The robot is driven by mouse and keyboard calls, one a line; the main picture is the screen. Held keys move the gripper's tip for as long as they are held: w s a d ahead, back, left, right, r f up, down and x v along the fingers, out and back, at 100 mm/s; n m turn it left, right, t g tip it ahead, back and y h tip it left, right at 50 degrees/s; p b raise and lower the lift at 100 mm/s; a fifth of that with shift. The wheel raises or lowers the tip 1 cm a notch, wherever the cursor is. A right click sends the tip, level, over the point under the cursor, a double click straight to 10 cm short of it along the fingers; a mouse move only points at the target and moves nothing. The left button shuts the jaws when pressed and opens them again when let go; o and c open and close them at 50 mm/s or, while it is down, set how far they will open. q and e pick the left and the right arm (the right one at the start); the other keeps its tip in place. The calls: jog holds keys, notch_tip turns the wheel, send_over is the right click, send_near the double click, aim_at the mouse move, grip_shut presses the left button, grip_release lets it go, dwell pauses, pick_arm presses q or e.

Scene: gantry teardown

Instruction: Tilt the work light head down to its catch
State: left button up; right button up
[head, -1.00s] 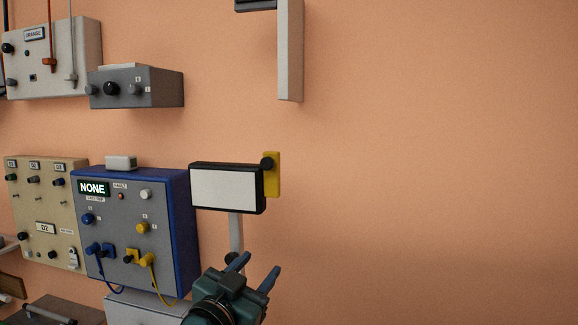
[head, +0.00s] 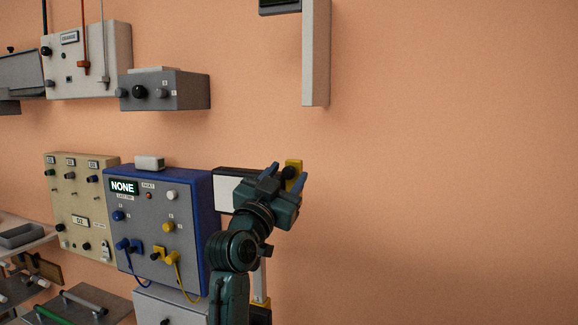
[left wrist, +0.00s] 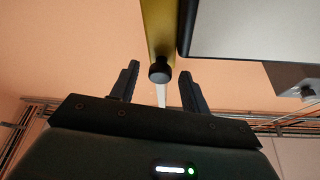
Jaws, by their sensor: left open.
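The work light head (head: 228,192) is a white panel in a black frame, beside the blue box; my left gripper covers its right part in the head view. In the left wrist view its panel (left wrist: 245,30) is at the upper right. A yellow tab (head: 294,163) with a black knob (head: 289,172) stands at the head's right end. My left gripper (head: 283,181) is open in front of it. In the left wrist view the knob (left wrist: 159,72) shows between the open fingers (left wrist: 160,90), with a gap on both sides. The catch cannot be made out. My right gripper is not in view.
The blue box (head: 204,230) with a "NONE" display stands close left of the light. A grey box (head: 190,92) and a pale vertical post (head: 316,60) are above. The wall to the right is bare.

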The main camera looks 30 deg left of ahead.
pick_arm(q)
jog(key=shift+x, duration=1)
jog(key=shift+f, duration=0.1)
grip_shut()
